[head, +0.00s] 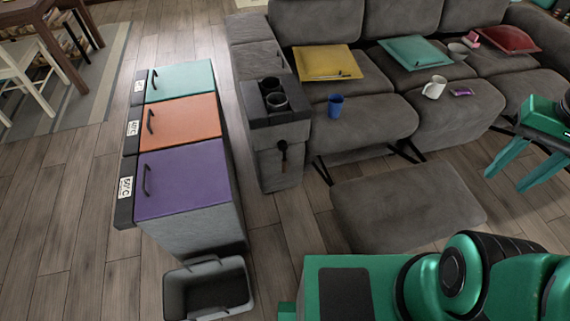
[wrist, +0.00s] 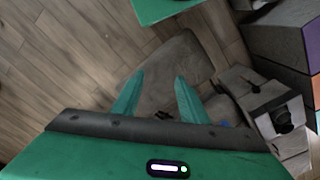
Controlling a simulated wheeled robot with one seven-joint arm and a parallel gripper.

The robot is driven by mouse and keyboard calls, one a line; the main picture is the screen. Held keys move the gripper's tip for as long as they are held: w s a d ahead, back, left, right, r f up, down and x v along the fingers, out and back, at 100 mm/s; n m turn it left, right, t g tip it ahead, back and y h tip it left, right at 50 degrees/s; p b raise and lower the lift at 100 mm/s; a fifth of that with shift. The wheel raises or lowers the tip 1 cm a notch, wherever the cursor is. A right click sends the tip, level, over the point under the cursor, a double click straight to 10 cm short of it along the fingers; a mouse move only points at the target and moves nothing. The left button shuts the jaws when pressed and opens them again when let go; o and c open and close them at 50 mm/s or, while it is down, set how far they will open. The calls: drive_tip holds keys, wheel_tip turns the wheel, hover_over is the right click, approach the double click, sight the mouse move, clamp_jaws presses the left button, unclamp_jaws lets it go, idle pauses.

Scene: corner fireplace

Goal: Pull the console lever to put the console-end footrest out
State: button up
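The grey console (head: 281,137) stands at the left end of the grey sofa, with a black cup-holder top. Its dark lever (head: 283,158) points down on the front face. My gripper (head: 522,165) is open and empty at the right of the head view, well apart from the lever. In the wrist view its two teal fingers (wrist: 158,78) are spread, and the console (wrist: 240,82) is right of them.
Floor shows between cabinet and console.

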drive_tip(key=w+f+n+t+h, duration=0.15)
drive_tip(key=w+f, duration=0.25)
drive_tip(key=w, duration=0.9)
drive_tip(key=w+f+n+t+h, duration=0.15)
drive_tip(key=w+f, duration=0.35)
drive_tip(key=w, duration=0.8)
drive_tip(key=w+a+f+n+t+y, duration=0.1)
drive_tip(key=w+a+f+n+t, duration=0.1)
drive_tip(key=w+a+f, duration=0.5)
drive_tip(key=w+a+f+n+t+y, duration=0.1)
drive_tip(key=w+a+f+t, duration=0.1)
drive_tip(key=w+a+f, duration=0.5)
drive_tip(key=w+a+f+n+t, duration=0.2)
drive_tip(key=w+a+f, duration=0.3)
drive_tip(key=w+f, duration=0.15)
drive_tip(key=n+t+y, duration=0.2)
drive_tip(key=n+y, duration=0.1)
drive_tip(key=y, duration=0.2)
approach(286, 165)
drive_tip(key=w+d+r, duration=0.7)
drive_tip(key=w, duration=0.1)
drive_tip(key=s+a+f+y, duration=0.2)
drive_tip(key=s+a+f, duration=0.4)
drive_tip(key=s+f, duration=0.15)
drive_tip(key=shift+n+t, duration=0.3)
drive_tip(key=shift+n, duration=0.1)
drive_tip(key=x, duration=1.1)
drive_tip(key=shift+s+f, duration=0.1)
drive_tip(key=shift+f, duration=0.05)
